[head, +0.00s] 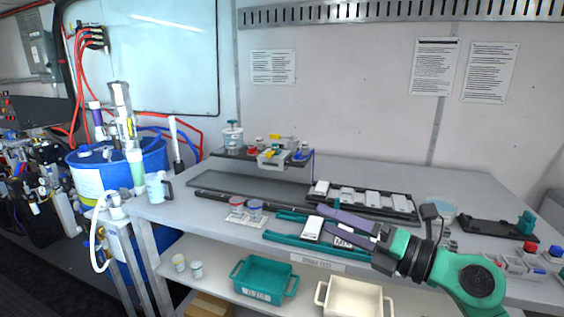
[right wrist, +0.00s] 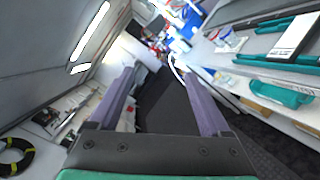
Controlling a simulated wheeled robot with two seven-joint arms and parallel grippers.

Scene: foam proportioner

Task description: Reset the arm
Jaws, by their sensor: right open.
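My right gripper (head: 345,225) reaches in from the right in the head view, with a green and black arm and purple fingers. It is above the front edge of the grey workbench (head: 220,217). In the right wrist view the two purple fingers (right wrist: 160,100) stand apart with nothing between them. Beneath the fingers in the head view are a teal rail tray (head: 290,240) and a white card-like block (head: 312,229); the fingers partly hide the tray. My left gripper does not show in either view.
A dark tray of white blocks (head: 365,199) lies behind the gripper. A teal bin (head: 263,277) and a cream bin (head: 353,298) stand on the lower shelf. A blue drum (head: 90,170) stands left. Red and blue-topped parts (head: 530,262) sit at the right end.

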